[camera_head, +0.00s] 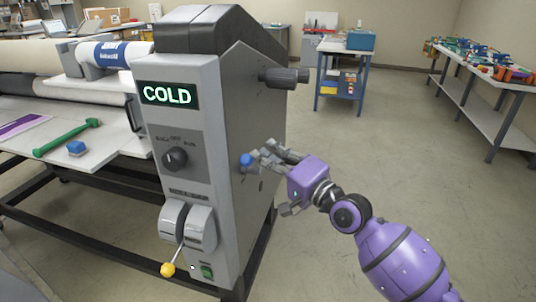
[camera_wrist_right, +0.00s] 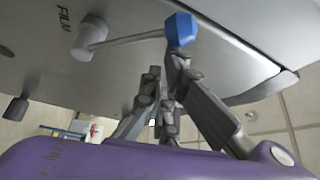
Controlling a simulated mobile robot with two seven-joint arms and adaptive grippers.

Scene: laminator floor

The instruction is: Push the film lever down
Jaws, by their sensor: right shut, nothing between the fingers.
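The film lever is on the right side panel of the grey laminator housing. Its blue knob (camera_head: 246,160) shows in the head view, with most of the rod hidden behind my fingers. In the right wrist view the blue knob (camera_wrist_right: 180,29) sits at the end of a thin grey rod from a round hub (camera_wrist_right: 89,38), beside the label FILM. My right gripper (camera_head: 266,154) is shut and empty, its fingertips right by the knob. In the wrist view its fingertips (camera_wrist_right: 167,72) are close to the knob; I cannot tell whether they touch it. My left gripper is not in view.
The housing front has a lit COLD display (camera_head: 167,95), a black dial (camera_head: 175,159) and a yellow-knobbed lever (camera_head: 168,269). A dark cylindrical handle (camera_head: 284,77) juts from the side panel above my gripper. Floor to the right is clear; a blue workbench (camera_head: 340,87) stands behind.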

